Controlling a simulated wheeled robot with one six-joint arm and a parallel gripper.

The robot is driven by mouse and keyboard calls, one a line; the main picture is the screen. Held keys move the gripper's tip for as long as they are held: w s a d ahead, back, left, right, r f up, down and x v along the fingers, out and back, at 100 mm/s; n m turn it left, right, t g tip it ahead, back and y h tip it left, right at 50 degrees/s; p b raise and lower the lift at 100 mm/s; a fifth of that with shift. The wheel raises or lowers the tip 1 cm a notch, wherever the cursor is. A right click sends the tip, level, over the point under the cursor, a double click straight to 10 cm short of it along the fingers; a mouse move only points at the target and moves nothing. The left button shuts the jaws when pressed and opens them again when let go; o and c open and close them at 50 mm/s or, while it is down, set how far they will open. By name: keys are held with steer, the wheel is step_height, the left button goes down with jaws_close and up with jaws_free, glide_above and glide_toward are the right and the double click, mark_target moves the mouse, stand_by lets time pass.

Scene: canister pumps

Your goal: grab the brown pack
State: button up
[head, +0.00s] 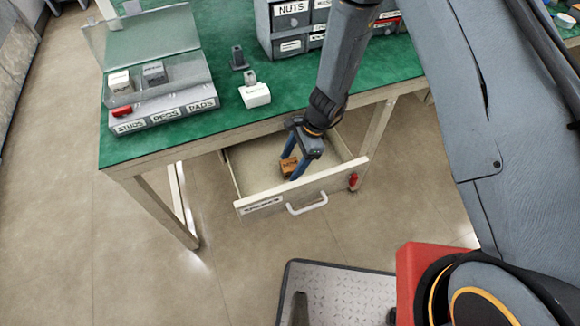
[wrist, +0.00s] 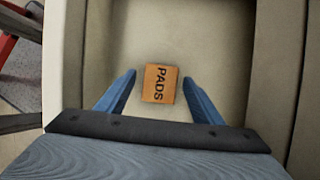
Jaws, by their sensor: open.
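The brown pack (head: 288,166) is a small box in the open drawer under the green-topped bench. In the wrist view the brown pack (wrist: 160,84) shows the word PADS and lies flat on the drawer floor. My gripper (head: 291,169) reaches down into the drawer with its blue fingers apart. In the wrist view my gripper (wrist: 160,82) has one finger on each side of the pack, with a visible gap on both sides. The fingers look apart from the pack, and nothing is held.
The open drawer (head: 315,190) has raised walls around my fingers, a white front handle and a red item (head: 353,180) at its right end. The bench top (head: 215,125) overhangs behind. On it stand a lidded case (head: 165,115), a white block (head: 255,95) and labelled bins (head: 290,25).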

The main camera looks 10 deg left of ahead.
steer(key=shift+a+f, duration=0.2)
steer(key=shift+f, duration=0.4)
steer(key=c, duration=1.2)
